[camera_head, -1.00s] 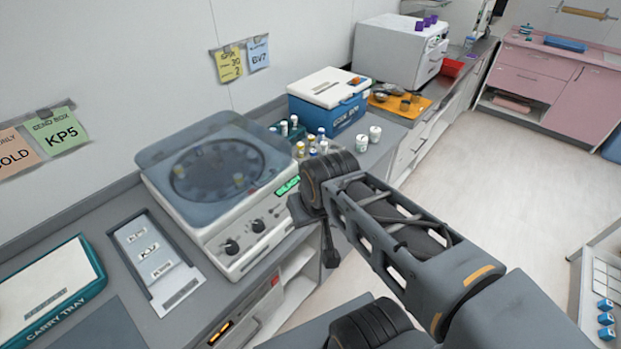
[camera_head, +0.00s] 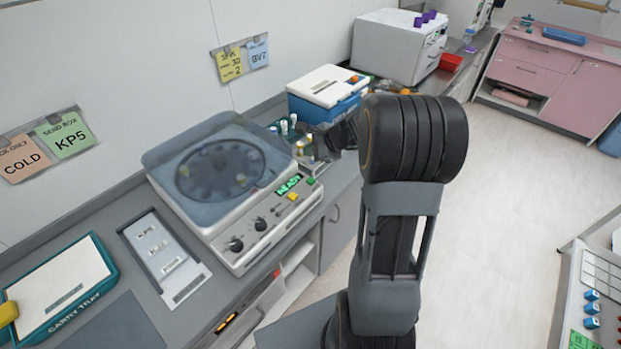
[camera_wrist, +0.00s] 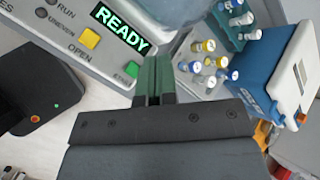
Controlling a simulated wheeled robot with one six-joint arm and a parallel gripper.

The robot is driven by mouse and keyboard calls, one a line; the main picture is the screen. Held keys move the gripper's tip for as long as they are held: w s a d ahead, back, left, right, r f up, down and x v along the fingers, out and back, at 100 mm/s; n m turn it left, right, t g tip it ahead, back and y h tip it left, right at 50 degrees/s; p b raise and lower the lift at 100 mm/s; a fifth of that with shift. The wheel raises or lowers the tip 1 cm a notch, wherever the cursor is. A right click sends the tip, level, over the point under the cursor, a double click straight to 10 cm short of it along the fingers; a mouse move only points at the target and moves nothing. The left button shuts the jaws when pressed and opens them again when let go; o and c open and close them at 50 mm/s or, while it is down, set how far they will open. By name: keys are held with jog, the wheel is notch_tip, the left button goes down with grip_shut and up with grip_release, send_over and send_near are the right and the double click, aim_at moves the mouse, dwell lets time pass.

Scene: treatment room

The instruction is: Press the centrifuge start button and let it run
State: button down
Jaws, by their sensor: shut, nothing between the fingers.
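The centrifuge (camera_head: 232,240) stands on the grey counter with its translucent lid (camera_head: 185,155) down over a dark round rotor. Its front panel has two dark knobs, a green display (camera_head: 288,186) reading READY, a yellow button (camera_head: 292,196) and a green button (camera_head: 310,182). In the wrist view the display (camera_wrist: 120,32) reads READY, the yellow button (camera_wrist: 89,38) is by the word OPEN, and the green button (camera_wrist: 132,69) has a partly hidden label. My gripper (camera_wrist: 154,62) is shut and empty, its fingertips just right of the green button; contact cannot be told.
A rack with several capped tubes (camera_wrist: 208,65) and a blue-and-white cold box (camera_head: 325,95) stand right of the centrifuge. A label plate (camera_head: 165,255) and a carry tray (camera_head: 60,285) lie to its left.

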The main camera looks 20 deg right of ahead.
aim_at(311, 181)
jog(key=shift+f, duration=0.1)
dwell(0.3)
notch_tip(311, 181, down, 9)
jog(key=b, duration=0.7)
jog(key=shift+b, duration=0.3)
dwell(1.8)
jog(key=shift+f, duration=0.25)
